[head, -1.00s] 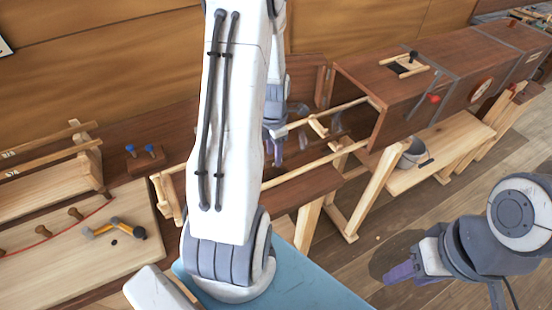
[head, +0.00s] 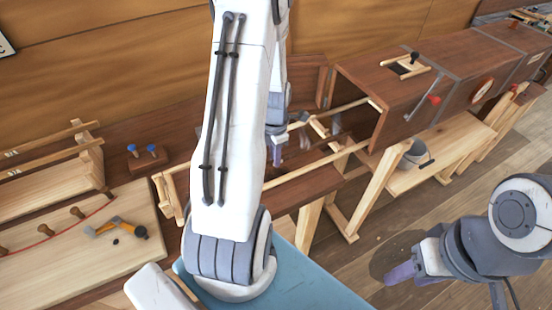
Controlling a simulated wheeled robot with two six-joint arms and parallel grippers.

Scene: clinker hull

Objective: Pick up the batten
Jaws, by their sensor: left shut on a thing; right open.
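My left gripper (head: 277,150) points down among pale wooden strips in front of the open end of the brown box, partly behind my white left arm. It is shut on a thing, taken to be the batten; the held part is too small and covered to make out. One pale strip (head: 335,113) runs behind the gripper towards the box, and another (head: 320,165) runs in front of it. Which of these is the batten I cannot tell. My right gripper (head: 402,270) is open and empty at the lower right, over the floor.
The long brown box (head: 440,80) stands at the right, with pale trestles and a grey bucket (head: 415,153) below. At the left are a strip rack (head: 90,160), a blue-knobbed block (head: 146,157) and a board with an orange-and-black tool (head: 115,229).

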